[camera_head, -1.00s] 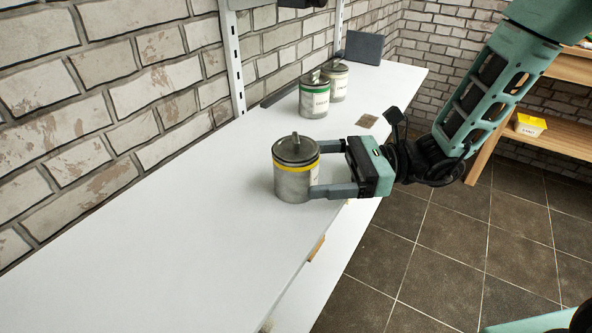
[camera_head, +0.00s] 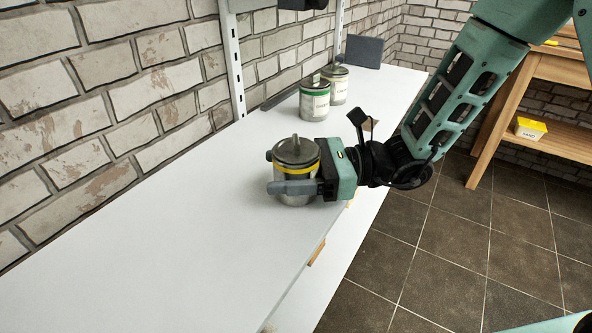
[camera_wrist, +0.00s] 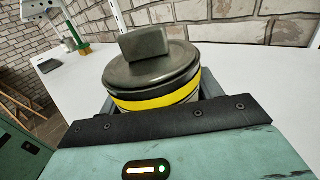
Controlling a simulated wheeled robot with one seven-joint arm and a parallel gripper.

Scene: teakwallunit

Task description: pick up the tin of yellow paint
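The tin of yellow paint (camera_head: 296,165) is a grey metal tin with a yellow band and a lidded top. It stands upright at the front part of the white shelf (camera_head: 190,240). In the wrist view the tin (camera_wrist: 155,85) is directly ahead of the palm, its lid and yellow band clear. My gripper (camera_head: 280,174) reaches around the tin from the right, one finger on the near side and one on the far side. The near finger hides part of the tin's lower body. Whether the fingers press on the tin or stand just clear of it, I cannot tell.
A green-banded tin (camera_head: 314,98) and another pale tin (camera_head: 336,84) stand farther back on the shelf. A dark block (camera_head: 364,50) is at its far end. The brick wall runs along the left. The shelf's left part is clear. A yellow-topped tub (camera_head: 530,128) sits on a wooden unit.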

